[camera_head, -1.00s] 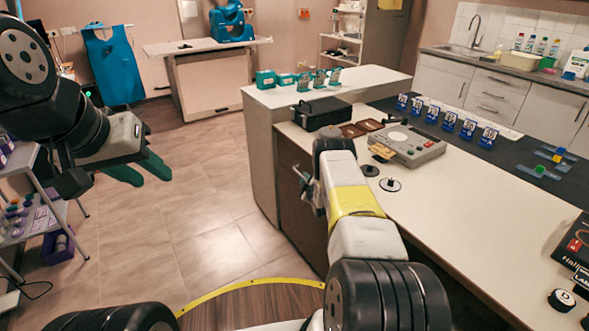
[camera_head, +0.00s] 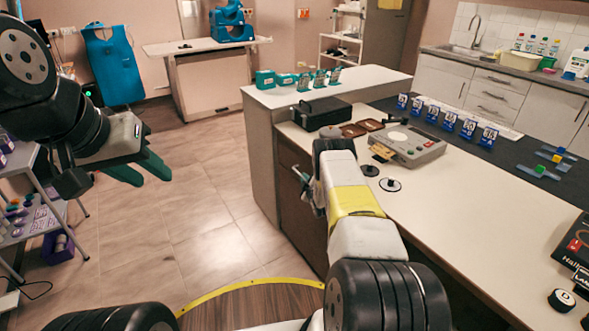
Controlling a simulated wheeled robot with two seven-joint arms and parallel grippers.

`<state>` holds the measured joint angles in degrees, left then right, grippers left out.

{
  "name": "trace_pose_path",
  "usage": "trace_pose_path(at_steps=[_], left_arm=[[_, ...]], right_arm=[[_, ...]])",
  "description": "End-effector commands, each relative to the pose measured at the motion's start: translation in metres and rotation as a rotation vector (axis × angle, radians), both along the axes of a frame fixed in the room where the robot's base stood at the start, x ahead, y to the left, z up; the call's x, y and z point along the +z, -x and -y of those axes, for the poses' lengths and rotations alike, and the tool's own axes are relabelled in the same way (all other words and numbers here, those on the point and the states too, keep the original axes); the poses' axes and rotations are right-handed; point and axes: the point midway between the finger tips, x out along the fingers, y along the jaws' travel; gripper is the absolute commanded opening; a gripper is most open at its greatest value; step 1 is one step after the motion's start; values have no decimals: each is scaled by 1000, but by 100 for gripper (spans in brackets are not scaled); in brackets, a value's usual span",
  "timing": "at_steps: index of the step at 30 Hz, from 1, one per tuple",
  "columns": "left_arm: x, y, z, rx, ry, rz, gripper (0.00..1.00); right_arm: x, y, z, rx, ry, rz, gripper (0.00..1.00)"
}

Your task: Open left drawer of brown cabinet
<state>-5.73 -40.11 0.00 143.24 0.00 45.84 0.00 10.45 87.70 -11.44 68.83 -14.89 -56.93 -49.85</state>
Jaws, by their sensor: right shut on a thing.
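The brown cabinet (camera_head: 296,220) is the dark brown front under the white counter, in the middle of the head view. Its drawer fronts are seen at a steep angle, and my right arm covers much of them. My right gripper (camera_head: 308,192) is at the cabinet's front, partly hidden behind my own wrist. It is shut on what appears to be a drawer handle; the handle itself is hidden. I cannot see a clear gap at the drawer. My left gripper (camera_head: 157,180) has teal fingers spread apart and is empty over the floor at the left.
A shelf cart (camera_head: 40,185) stands at the left edge. The tiled floor (camera_head: 200,225) before the cabinet is clear.

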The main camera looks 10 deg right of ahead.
Motion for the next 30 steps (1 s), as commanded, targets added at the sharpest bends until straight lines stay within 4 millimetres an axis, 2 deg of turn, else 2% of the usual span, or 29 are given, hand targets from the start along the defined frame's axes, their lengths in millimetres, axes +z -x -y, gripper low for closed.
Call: trace_pose_path(at_steps=[23, 30], left_arm=[[0, 0, 0, 0, 0, 0, 36], [0, 0, 0, 0, 0, 0, 36]], right_arm=[[0, 0, 0, 1, 0, -1, 0], [0, 6, -16, 2, 0, -1, 0]])
